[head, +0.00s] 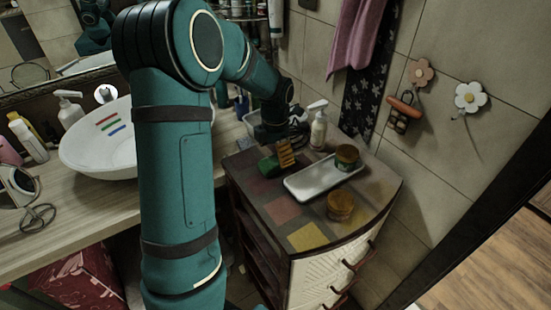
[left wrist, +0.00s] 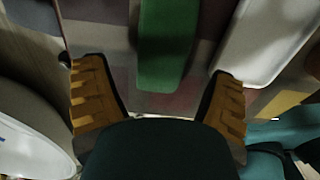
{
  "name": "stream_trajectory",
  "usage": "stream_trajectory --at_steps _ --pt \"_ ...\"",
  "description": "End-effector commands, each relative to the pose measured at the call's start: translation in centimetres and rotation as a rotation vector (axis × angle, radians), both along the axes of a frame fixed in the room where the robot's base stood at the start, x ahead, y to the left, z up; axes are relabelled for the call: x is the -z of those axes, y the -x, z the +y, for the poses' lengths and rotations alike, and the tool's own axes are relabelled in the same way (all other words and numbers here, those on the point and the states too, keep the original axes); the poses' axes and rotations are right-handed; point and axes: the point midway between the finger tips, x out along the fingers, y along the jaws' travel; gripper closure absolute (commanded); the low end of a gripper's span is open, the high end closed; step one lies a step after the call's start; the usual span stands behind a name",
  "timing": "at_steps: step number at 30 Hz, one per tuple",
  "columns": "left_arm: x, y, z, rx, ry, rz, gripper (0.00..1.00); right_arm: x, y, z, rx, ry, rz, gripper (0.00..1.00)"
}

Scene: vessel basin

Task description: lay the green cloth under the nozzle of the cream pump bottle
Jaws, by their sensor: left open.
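The green cloth (head: 268,167) lies on the patchwork top of the small cabinet, left of the white tray. In the left wrist view the cloth (left wrist: 165,45) is a narrow green strip between my open fingers. My left gripper (head: 285,158) is open just over the cloth, partly hiding it in the head view; the wrist view shows no grip on it (left wrist: 158,72). The cream pump bottle (head: 318,131) stands upright at the back of the cabinet top, behind the tray, with its nozzle at the top. My right gripper is not in view.
The white tray (head: 312,183) holds a dark jar (head: 347,157); an amber jar (head: 340,207) stands in front. A clear container is behind my gripper. A white basin (head: 85,150) and another pump bottle (head: 68,110) are on the left counter. The cabinet's front left is clear.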

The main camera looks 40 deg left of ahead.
Motion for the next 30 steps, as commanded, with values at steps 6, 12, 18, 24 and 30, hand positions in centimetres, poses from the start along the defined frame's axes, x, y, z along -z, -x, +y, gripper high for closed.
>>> stream_trajectory --at_steps 6,12,18,24,30 --pt "-4.9 -0.1 0.0 0.001 -0.001 -0.004 0.15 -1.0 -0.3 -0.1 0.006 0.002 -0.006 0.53" --pt "-7.8 -0.1 0.0 0.0 0.0 -0.002 0.15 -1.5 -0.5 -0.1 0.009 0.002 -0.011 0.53" --pt "-8.8 0.0 0.0 0.0 0.0 -0.001 0.15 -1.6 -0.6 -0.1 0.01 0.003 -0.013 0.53" --pt "-8.8 0.0 0.0 0.0 0.0 -0.001 0.15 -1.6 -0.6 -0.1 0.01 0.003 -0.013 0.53" --pt "-8.8 0.0 0.0 0.0 0.0 0.0 0.15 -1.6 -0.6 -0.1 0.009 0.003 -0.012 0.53"
